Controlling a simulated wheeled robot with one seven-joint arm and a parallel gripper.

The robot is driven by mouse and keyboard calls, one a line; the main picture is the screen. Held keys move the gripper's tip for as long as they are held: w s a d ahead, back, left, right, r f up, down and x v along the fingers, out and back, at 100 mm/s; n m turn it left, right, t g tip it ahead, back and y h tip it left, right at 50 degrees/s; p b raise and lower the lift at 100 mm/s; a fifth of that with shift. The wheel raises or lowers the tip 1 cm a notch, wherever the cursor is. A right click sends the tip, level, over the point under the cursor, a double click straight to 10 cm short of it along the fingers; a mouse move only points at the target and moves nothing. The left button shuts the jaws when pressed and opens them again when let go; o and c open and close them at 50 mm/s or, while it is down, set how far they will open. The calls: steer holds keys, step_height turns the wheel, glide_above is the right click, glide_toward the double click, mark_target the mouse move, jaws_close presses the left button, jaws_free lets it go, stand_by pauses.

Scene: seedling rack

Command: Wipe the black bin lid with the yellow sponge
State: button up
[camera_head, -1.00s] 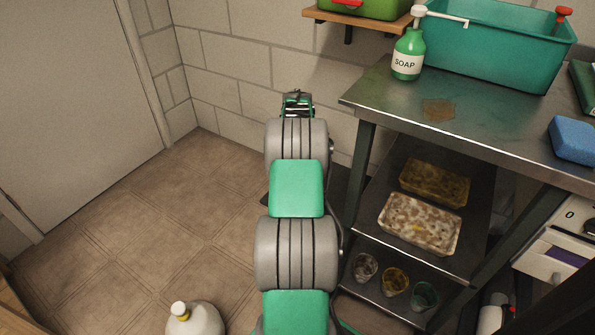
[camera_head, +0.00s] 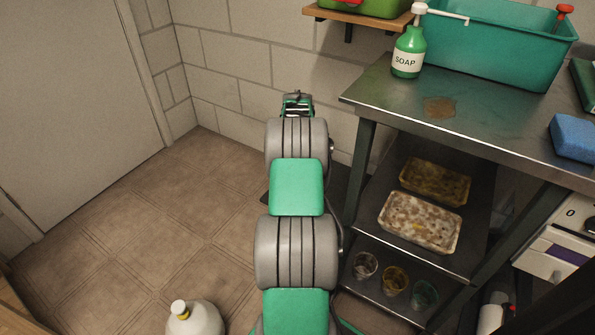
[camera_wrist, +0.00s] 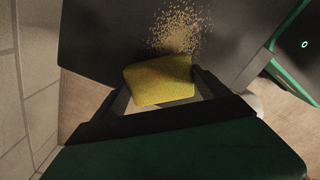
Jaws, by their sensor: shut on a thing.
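In the wrist view my gripper (camera_wrist: 162,88) is shut on the yellow sponge (camera_wrist: 160,80), with a dark finger at each side of it. The sponge is over the black bin lid (camera_wrist: 100,40); I cannot tell whether it touches. A patch of tan crumbs (camera_wrist: 178,28) lies on the lid just beyond the sponge. In the head view my arm hides the sponge and most of the bin; only a dark edge of the lid (camera_head: 345,192) seems to show beside the arm.
A steel table (camera_head: 470,125) stands at the right, with a brown stain, a soap bottle (camera_head: 408,52), a teal tub (camera_head: 500,45) and a blue sponge (camera_head: 573,138) on top. Its lower shelves hold trays and cups. A white jug (camera_head: 195,320) stands on open floor at the left.

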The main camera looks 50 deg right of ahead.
steer(key=shift+f, duration=0.6)
steer(key=shift+s+d+r+p, duration=0.15)
steer(key=shift+s+p, duration=0.35)
steer(key=shift+s, duration=1.05)
steer(key=shift+s+d+f+p, duration=0.15)
steer(key=shift+s+p, duration=0.15)
steer(key=shift+s, duration=0.9)
steer(key=shift+s+f+p, duration=0.15)
steer(key=shift+s+p, duration=0.15)
steer(key=shift+s, duration=0.85)
steer(key=shift+s+d+p, duration=0.1)
steer(key=shift+s+p, duration=0.65)
steer(key=shift+s, duration=1.15)
steer(key=shift+r, duration=0.2)
steer(key=shift+w+r+p, duration=0.1)
steer(key=shift+w+p, duration=0.2)
steer(key=shift+w, duration=1.8)
steer(key=shift+w+a+f, duration=0.1)
steer(key=shift+w+a, duration=0.05)
steer(key=shift+w, duration=1.1)
steer(key=shift+w+a+f, duration=0.1)
steer(key=shift+w+a, duration=0.05)
steer(key=shift+w, duration=1.05)
steer(key=shift+w+a, duration=0.15)
steer(key=shift+w, duration=1.1)
